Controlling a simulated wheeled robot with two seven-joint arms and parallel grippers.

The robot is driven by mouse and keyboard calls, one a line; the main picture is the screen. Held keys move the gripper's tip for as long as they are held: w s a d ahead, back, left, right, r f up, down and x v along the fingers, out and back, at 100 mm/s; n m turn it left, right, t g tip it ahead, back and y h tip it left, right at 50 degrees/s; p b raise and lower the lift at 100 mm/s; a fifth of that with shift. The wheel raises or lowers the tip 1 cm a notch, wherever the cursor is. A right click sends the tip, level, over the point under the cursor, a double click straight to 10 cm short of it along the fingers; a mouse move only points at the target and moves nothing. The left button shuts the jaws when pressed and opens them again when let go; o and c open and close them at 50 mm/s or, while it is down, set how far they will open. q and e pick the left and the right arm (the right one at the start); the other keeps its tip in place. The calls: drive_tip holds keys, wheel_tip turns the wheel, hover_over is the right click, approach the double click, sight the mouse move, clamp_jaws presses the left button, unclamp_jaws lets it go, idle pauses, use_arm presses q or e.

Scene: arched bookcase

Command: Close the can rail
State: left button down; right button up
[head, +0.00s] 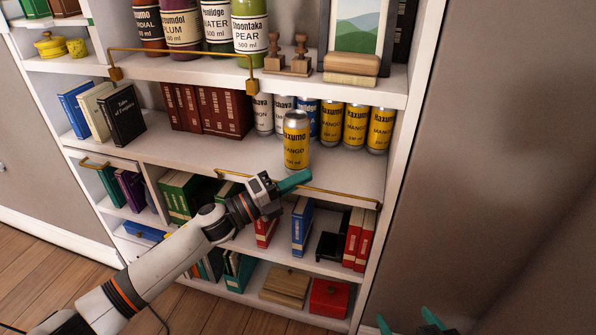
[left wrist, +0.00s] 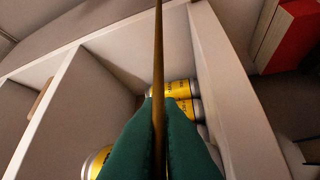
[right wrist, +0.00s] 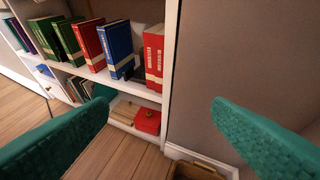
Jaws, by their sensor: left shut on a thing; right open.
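The can rail (head: 340,194) is a thin brass bar running along the front edge of the can shelf, low and below the cans. My left gripper (head: 293,182) is shut on the rail near its middle. In the left wrist view the rail (left wrist: 158,50) passes between the closed green fingers (left wrist: 160,120). Yellow mango cans (head: 355,127) stand at the back of the shelf. One yellow can (head: 296,140) stands further forward, just behind the gripper. My right gripper (head: 415,325) is low at the right, open and empty; its spread fingers (right wrist: 160,104) also show in the right wrist view.
A bottle rail (head: 180,50) stands raised in front of bottles on the shelf above. The bookcase's right side panel (head: 405,150) is close to the rail's right end. A bin (right wrist: 200,170) is on the floor.

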drive_tip(key=s+d+f+g+h+p, duration=0.1)
drive_tip(key=s+d+f+g+p, duration=0.15)
drive_tip(key=s+g, duration=0.2)
drive_tip(key=s+d+f+g+h+p, duration=0.1)
drive_tip(key=s+f+g+p, duration=0.25)
drive_tip(key=s, duration=0.25)
use_arm(q)
drive_tip(key=shift+w+d+r+n+g+y+p, duration=0.15)
drive_tip(key=shift+w+n+y+p, duration=0.35)
drive_tip(key=shift+p, duration=0.6)
drive_tip(key=shift+w+f+n+g+y+p, duration=0.2)
drive_tip(key=shift+n+y+p, duration=0.3)
drive_tip(key=shift+n+p, duration=0.45)
drive_tip(key=shift+w+d+r+n+g+y+p, duration=0.15)
drive_tip(key=shift+w+n+g+y+p, duration=0.25)
drive_tip(key=shift+p, duration=0.85)
use_arm(e)
drive_tip(key=s+f+g, duration=0.1)
drive_tip(key=s+f, duration=0.2)
drive_tip(key=f, duration=0.9)
drive_tip(key=s+d+f+g, duration=0.1)
drive_tip(key=s+f, duration=0.3)
drive_tip(key=f, duration=0.8)
drive_tip(key=shift+s+d, duration=0.15)
use_arm(q)
drive_tip(key=shift+s, duration=0.1)
drive_tip(key=shift+a, duration=0.1)
drive_tip(key=c, duration=1.6)
unclamp_jaws()
